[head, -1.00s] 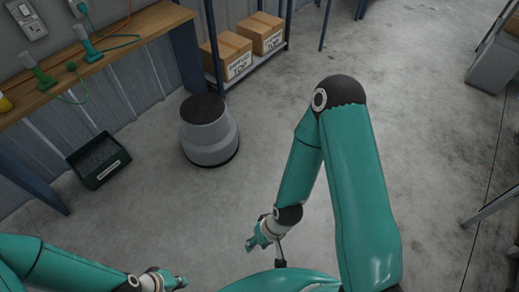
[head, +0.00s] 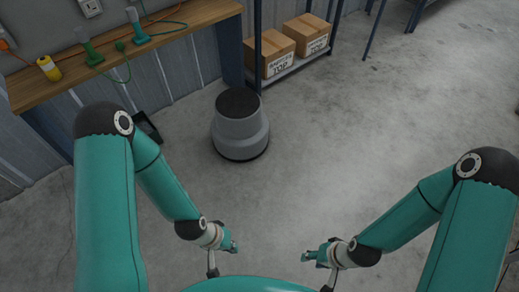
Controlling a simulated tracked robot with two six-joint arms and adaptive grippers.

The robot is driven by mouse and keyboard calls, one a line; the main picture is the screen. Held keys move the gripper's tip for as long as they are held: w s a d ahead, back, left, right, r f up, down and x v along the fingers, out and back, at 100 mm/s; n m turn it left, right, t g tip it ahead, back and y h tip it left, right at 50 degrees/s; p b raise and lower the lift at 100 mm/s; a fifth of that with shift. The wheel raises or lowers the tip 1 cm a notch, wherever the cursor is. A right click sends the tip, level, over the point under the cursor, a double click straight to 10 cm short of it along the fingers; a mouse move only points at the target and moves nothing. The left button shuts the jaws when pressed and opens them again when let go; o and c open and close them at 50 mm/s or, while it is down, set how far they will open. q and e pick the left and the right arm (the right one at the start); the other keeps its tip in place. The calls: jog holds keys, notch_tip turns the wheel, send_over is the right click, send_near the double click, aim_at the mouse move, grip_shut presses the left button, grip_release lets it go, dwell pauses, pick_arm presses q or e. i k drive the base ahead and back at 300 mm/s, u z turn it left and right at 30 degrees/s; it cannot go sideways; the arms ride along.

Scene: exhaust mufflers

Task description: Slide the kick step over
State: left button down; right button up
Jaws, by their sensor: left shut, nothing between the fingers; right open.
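The kick step (head: 241,126) is a round grey stool with a dark top. It stands upright on the concrete floor in the upper middle of the head view, near the shelf. My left gripper (head: 232,247) is shut and empty, below the kick step in the picture and apart from it. My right gripper (head: 308,255) is open and empty, to the right of the left one. Neither gripper touches the kick step.
A wooden workbench (head: 150,52) with tools and cables runs along the wall at upper left. A dark bin (head: 149,127) sits on the floor under it, partly hidden by my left arm. A shelf with cardboard boxes (head: 272,52) stands behind the kick step. Floor to the right is clear.

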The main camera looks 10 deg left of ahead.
aim_at(239, 127)
jog(key=z, duration=0.1)
jog(key=i, duration=1)
jog(key=u, duration=0.1)
